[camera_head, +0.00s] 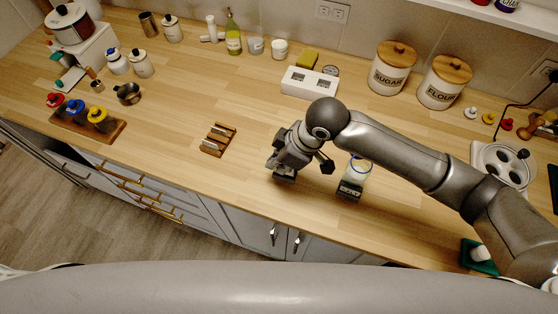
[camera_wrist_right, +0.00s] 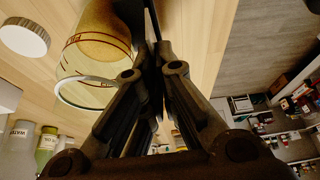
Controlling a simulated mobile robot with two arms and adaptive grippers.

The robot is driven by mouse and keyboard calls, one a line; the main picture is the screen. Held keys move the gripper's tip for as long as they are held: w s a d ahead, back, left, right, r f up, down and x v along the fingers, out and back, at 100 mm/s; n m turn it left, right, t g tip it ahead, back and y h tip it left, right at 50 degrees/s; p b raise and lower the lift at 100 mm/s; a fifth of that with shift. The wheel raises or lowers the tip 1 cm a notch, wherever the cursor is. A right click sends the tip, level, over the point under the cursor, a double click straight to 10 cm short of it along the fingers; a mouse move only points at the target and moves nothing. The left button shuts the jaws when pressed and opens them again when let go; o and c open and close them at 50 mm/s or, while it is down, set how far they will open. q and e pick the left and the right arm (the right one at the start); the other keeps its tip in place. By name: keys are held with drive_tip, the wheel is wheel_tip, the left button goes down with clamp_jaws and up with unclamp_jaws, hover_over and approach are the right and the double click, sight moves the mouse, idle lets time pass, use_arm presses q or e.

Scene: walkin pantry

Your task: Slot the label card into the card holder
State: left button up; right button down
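My right gripper (camera_head: 285,172) is low over the front of the counter, left of a glass jar (camera_head: 360,168). In the wrist view its fingers (camera_wrist_right: 157,68) are nearly together on a thin dark plate (camera_wrist_right: 152,22) seen edge-on, which looks like the label card; its face is hidden. A small dark block with pale marks (camera_head: 349,189), perhaps the card holder, sits against the jar's front. The jar (camera_wrist_right: 95,52) also fills the upper left of the wrist view. A wooden slotted rack (camera_head: 218,138) with pale strips stands to the gripper's left. My left gripper is out of view.
Behind are a white block with two openings (camera_head: 310,82), a sugar canister (camera_head: 392,72) and a flour canister (camera_head: 440,86). A wooden tray of colored-top jars (camera_head: 88,128) is at left. Counter between rack and gripper is clear. The front edge is close.

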drive_tip(key=shift+p, duration=0.45)
drive_tip(key=shift+r, duration=0.1)
idle(0.6)
drive_tip(key=shift+p, duration=0.45)
drive_tip(key=shift+p, duration=0.45)
drive_tip(key=shift+f+b, duration=0.4)
drive_tip(key=shift+f, duration=1)
drive_tip(key=c, duration=1.6)
unclamp_jaws()
drive_tip(key=shift+o, duration=0.2)
